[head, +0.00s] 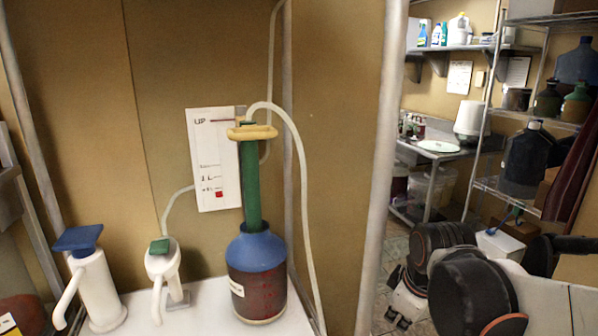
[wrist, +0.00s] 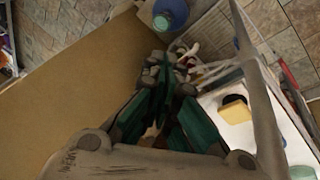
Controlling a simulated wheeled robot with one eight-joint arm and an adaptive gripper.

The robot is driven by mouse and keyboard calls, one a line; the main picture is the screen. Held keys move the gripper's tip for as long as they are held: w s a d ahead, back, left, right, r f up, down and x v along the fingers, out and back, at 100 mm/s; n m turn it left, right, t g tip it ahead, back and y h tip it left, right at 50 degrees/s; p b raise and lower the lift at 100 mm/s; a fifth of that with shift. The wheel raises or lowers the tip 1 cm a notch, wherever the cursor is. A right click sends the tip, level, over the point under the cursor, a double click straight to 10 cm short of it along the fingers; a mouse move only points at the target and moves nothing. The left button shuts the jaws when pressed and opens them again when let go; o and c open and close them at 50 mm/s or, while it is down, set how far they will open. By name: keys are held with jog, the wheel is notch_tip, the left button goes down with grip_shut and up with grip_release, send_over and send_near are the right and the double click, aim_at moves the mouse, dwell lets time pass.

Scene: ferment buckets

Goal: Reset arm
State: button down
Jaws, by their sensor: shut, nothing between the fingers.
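My gripper (wrist: 170,72) shows in the wrist view, with its teal-padded fingers drawn together and nothing held between them. It hangs over open space, apart from the objects around it.
A dark red vessel (head: 257,292) with blue shoulder, green column and yellow handle (head: 252,132) stands on the white counter (head: 205,318). Two white dispensers (head: 98,285) (head: 163,272) stand left of it. A metal post (head: 382,170) separates them from loaded shelves (head: 520,112) at right.

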jog(key=s+r+m+t, duration=0.3)
jog(key=s+m, duration=0.6)
jog(key=s, duration=0.2)
jog(key=shift+s, duration=0.15)
jog(key=shift+r, duration=0.1)
dwell(1.4)
